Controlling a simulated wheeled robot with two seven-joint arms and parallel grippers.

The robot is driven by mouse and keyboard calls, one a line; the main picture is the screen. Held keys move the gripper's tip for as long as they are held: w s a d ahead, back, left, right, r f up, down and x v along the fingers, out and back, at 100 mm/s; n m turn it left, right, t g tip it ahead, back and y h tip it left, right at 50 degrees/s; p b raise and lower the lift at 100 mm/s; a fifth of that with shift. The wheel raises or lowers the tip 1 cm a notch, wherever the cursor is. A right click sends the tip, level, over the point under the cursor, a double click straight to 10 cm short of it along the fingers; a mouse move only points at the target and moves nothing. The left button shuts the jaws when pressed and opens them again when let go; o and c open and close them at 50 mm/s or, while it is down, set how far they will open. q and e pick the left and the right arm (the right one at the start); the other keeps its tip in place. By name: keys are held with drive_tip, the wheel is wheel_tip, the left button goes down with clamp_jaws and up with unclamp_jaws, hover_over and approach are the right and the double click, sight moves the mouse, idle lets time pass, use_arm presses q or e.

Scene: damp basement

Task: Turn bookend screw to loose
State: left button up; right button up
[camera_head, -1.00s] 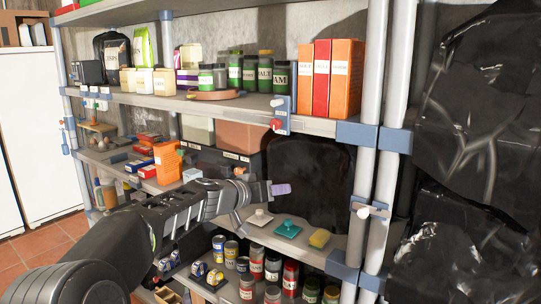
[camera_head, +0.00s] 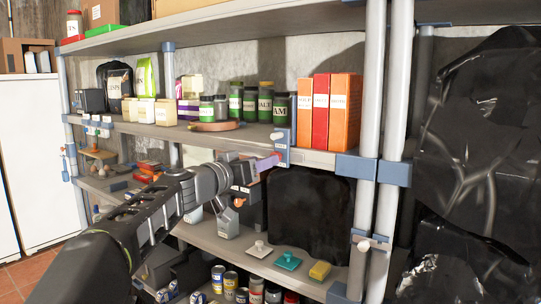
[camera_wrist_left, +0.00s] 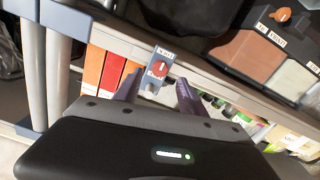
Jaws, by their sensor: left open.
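The bookend (camera_head: 283,147) is a blue-grey plate hanging at the front edge of the upper shelf, left of the orange and red boxes. Its round red screw knob (camera_wrist_left: 160,66) faces me in the left wrist view, with small white labels above and below it that are too small to read. In the head view my gripper covers the knob. My left gripper (camera_head: 268,162) is open, its purple fingers just in front of the bookend. In the left wrist view the fingers (camera_wrist_left: 158,92) stand either side of the plate's lower part, apart from the knob. My right gripper is not in view.
Orange and red boxes (camera_head: 330,108) stand right of the bookend, dark green-labelled jars (camera_head: 250,103) to its left. Grey posts (camera_head: 371,100) rise at the right.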

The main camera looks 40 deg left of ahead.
use_arm(q)
drive_tip(key=w+p, duration=0.1)
drive_tip(key=w, duration=0.3)
drive_tip(key=shift+w+p, duration=0.3)
drive_tip(key=shift+w, duration=0.05)
drive_tip(key=shift+c, duration=0.3)
clamp_jaws()
